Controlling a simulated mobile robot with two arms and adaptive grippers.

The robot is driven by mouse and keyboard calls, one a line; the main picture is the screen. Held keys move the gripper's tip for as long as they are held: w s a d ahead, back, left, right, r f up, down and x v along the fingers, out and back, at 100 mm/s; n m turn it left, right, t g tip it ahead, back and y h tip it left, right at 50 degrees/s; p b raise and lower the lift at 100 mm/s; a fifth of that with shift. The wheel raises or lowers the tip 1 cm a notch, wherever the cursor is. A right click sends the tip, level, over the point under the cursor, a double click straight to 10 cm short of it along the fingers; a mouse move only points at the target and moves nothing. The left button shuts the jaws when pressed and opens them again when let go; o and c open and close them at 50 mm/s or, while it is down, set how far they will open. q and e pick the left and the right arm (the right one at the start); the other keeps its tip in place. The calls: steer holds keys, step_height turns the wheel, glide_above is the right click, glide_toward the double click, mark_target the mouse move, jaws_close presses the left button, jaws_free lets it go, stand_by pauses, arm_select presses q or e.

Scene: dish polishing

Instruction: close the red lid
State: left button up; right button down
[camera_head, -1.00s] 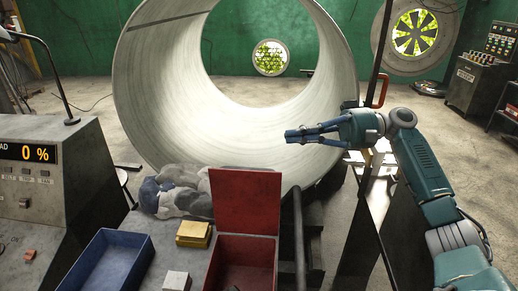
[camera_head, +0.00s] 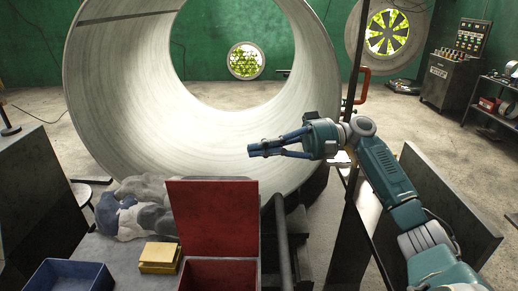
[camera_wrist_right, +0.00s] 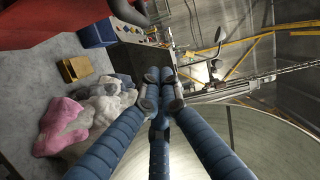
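The red lid (camera_head: 212,218) stands open and upright at the back edge of the red box (camera_head: 220,275), whose front is cut off by the picture's bottom edge. My right gripper (camera_head: 252,150) is in the air, above and to the right of the lid and apart from it, in front of the big grey drum. In the right wrist view its three blue fingers (camera_wrist_right: 160,78) converge with their tips together and hold nothing. A red surface (camera_wrist_right: 50,22) shows at the top left there. My left gripper is not in view.
A yellow block (camera_head: 160,256) and a blue tray (camera_head: 70,276) are left of the red box. Crumpled cloths (camera_head: 135,207) lie behind them. The large drum (camera_head: 110,100) fills the back. A dark rail (camera_head: 282,240) runs right of the box.

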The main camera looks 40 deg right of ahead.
steer(key=a+f+p, duration=0.1)
steer(key=a+p, duration=0.4)
steer(key=a, duration=0.4)
steer(key=shift+s, duration=0.15)
steer(key=shift+s, duration=0.1)
